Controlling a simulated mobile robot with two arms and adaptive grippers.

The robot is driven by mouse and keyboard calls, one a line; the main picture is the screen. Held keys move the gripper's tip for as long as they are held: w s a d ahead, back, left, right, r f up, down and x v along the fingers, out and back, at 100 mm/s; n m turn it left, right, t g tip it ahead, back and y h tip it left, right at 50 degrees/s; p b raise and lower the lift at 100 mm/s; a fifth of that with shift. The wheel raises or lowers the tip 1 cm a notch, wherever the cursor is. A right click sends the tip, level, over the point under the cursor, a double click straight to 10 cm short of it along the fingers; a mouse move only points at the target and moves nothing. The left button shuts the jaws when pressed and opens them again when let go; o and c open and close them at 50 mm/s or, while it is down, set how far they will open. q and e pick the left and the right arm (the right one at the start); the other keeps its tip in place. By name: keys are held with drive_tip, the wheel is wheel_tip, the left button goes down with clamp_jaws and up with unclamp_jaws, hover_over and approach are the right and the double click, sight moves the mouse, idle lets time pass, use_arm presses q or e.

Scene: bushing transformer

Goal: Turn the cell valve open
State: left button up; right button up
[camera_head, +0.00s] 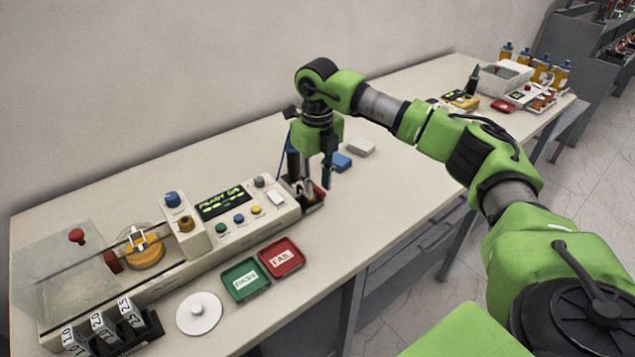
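The test unit (245,228) is a long beige instrument on the left half of the table, with a lit green display. At its left end is a round cell of amber liquid (146,256) under a clear cover. A dark red knob (112,261) sits beside the cell, and a red ball-topped knob (77,236) stands farther left. I cannot tell which is the valve. My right gripper (317,187) points down at the unit's right end, far from the cell. Its fingers look apart, above a small red and dark part (316,199). My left gripper is not in view.
A green tray (245,280), a red tray (281,258) and a white round lid (199,313) lie in front of the unit. Blue and white blocks (342,161) lie behind my gripper. Bottles and a bin stand far right.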

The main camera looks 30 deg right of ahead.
sight(318, 189)
drive_tip(key=shift+r, duration=0.15)
wheel_tip(318, 189, up, 12)
idle(0.4)
drive_tip(key=shift+s+f, duration=0.1)
drive_tip(key=shift+f, duration=0.15)
